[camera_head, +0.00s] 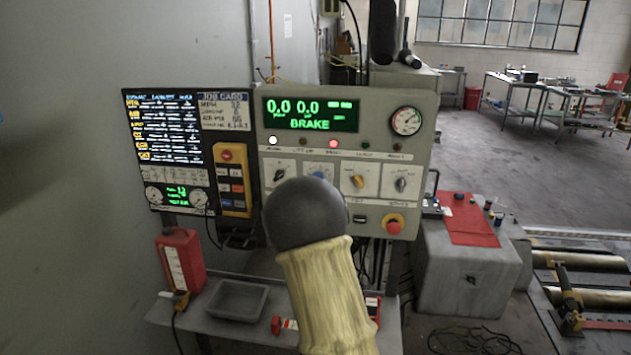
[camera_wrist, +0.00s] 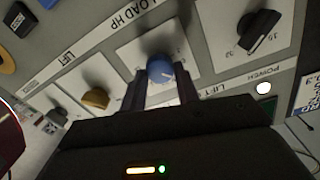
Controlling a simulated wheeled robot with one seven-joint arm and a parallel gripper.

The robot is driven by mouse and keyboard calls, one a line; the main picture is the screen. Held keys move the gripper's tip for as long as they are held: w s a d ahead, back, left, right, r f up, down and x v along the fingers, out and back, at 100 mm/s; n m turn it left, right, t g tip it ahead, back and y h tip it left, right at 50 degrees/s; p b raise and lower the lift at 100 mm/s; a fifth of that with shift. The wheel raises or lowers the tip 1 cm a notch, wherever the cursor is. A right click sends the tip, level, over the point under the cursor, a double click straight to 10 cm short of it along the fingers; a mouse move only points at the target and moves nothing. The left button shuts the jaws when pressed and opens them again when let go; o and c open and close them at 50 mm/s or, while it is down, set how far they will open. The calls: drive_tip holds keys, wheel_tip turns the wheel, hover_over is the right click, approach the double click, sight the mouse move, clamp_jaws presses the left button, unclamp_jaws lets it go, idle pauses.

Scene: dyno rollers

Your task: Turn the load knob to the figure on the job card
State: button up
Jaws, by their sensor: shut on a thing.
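The load knob is blue. In the wrist view the knob (camera_wrist: 159,69) sits between the two dark fingers of my gripper (camera_wrist: 162,88), which is shut on it. "LOAD HP" is lettered beside its white dial plate. Its pointer mark and the dial figures there are too small to read surely. In the head view only the top of the blue knob (camera_head: 318,173) shows, above my dark rounded wrist and yellow-sleeved arm, which hide the gripper. The job card (camera_head: 225,111) is at the panel's upper left; its figures are too small to read surely.
The grey panel (camera_head: 383,153) also carries a black knob (camera_head: 278,175) to the left, an orange knob (camera_head: 358,181) and another black knob to the right, and a red stop button (camera_head: 395,225). Its green display (camera_head: 310,114) reads 0.0, 0.0, BRAKE. A red jug (camera_head: 181,262) and grey tray (camera_head: 237,299) stand below.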

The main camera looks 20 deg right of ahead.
drive_tip(key=n+p, duration=0.1)
drive_tip(key=n, duration=0.5)
drive_tip(key=shift+a+f+p, duration=0.1)
drive_tip(key=shift+f+p, duration=0.05)
drive_tip(key=shift+p, duration=0.25)
drive_tip(key=shift+n, duration=0.3)
drive_tip(key=o, duration=1)
drive_tip(key=b+v, duration=0.3)
drive_tip(key=v, duration=1.4)
drive_tip(key=shift+s+a+f, duration=0.1)
drive_tip(key=shift+a+f, duration=0.05)
drive_tip(key=shift+a, duration=0.05)
